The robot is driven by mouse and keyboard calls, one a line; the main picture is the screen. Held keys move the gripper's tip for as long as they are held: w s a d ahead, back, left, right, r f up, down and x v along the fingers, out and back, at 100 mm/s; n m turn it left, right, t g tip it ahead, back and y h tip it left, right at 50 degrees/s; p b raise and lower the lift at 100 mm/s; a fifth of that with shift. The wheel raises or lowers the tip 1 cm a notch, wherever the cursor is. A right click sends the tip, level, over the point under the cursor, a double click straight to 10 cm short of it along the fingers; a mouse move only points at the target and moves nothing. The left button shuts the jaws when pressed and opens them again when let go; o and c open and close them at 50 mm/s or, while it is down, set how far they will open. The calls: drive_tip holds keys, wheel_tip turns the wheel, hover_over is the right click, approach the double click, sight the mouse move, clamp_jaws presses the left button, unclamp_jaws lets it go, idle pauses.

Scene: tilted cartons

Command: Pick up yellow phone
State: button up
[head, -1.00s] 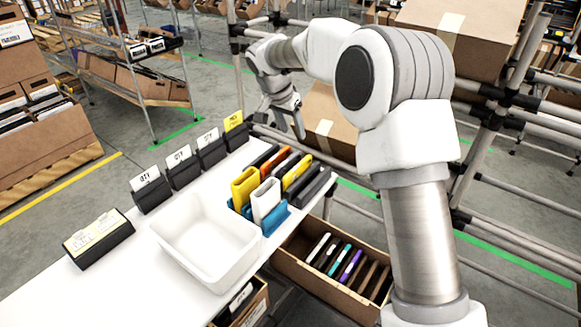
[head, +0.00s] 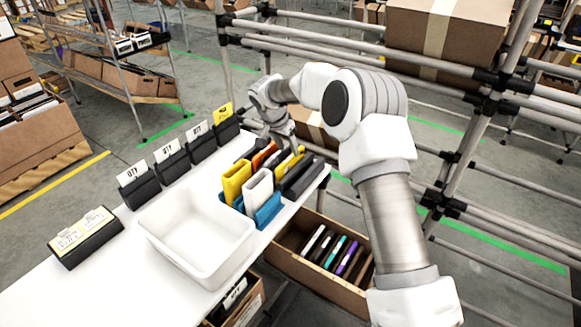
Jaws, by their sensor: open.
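Two yellow pieces stand among several phone-like slabs on the white table. A wide yellow one (head: 236,183) is at the front left, and a slimmer yellow one (head: 289,162) is farther back on the right. I cannot tell which is the yellow phone. My gripper (head: 284,143) is open, pointing down just above the back of the group, close to the slimmer yellow piece and the orange one (head: 263,155). Its fingertips are small and partly overlap the pieces behind, so I cannot tell whether they touch anything.
A white piece (head: 259,190) and blue holders (head: 267,211) stand at the front of the group, dark slabs (head: 301,178) at its right. An empty white bin (head: 160,238) is at left. Card holders (head: 171,166) line the far edge. An open carton (head: 293,262) sits below the table.

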sight(290, 157)
drive_tip(key=x, duration=0.2)
drive_tip(key=b+x, duration=0.1)
drive_tip(key=x, duration=0.2)
drive_tip(key=shift+a+f, duration=0.1)
drive_tip(key=shift+a, duration=0.1)
clamp_jaws()
